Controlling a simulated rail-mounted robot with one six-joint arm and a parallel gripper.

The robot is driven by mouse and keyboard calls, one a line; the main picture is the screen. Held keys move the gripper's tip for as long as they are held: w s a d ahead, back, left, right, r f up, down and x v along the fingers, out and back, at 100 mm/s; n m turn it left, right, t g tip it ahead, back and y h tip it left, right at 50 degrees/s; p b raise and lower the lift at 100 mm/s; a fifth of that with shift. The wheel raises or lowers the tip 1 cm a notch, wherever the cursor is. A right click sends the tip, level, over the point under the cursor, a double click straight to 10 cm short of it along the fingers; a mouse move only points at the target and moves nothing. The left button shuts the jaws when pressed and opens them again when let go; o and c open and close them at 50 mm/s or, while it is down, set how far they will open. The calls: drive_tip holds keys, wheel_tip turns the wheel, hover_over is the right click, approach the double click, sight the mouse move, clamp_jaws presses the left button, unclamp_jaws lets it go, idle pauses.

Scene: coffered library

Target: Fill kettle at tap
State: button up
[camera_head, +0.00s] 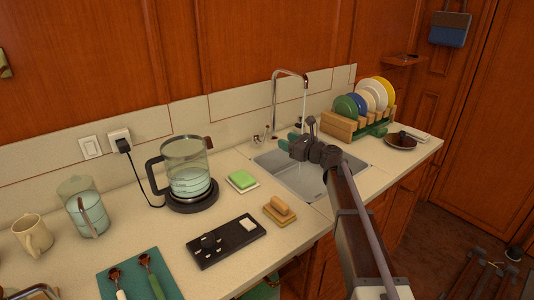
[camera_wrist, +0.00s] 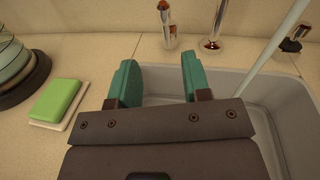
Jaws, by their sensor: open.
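The glass kettle (camera_head: 186,166) stands upright on its dark base (camera_head: 193,197) left of the sink, with pale blue liquid low inside. Part of it shows at the left edge of the wrist view (camera_wrist: 10,58). The chrome tap (camera_head: 274,97) arches over the grey sink (camera_head: 297,178), and a pale stream (camera_head: 304,105) falls from its spout; the stream crosses the wrist view's upper right (camera_wrist: 275,45). My gripper (camera_head: 294,136) is open and empty over the sink's back left. In the wrist view its teal fingers (camera_wrist: 158,68) point toward a small chrome tap lever (camera_wrist: 167,24), apart from it.
A green sponge (camera_head: 242,179) lies between kettle and sink. A brush (camera_head: 280,208) and a black panel (camera_head: 226,241) are in front. A dish rack (camera_head: 372,125) stands right of the sink. A glass jug (camera_head: 83,206) and mug (camera_head: 32,235) stand left.

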sight(267, 130)
drive_tip(key=shift+m+t, duration=0.3)
drive_tip(key=shift+m, duration=0.1)
drive_tip(key=x, duration=1.1)
drive_tip(key=shift+w+r+p, duration=0.2)
drive_tip(key=shift+r+p, duration=0.05)
drive_tip(key=shift+p, duration=0.05)
drive_tip(key=shift+c, duration=0.2)
clamp_jaws()
drive_tip(key=shift+d, duration=0.1)
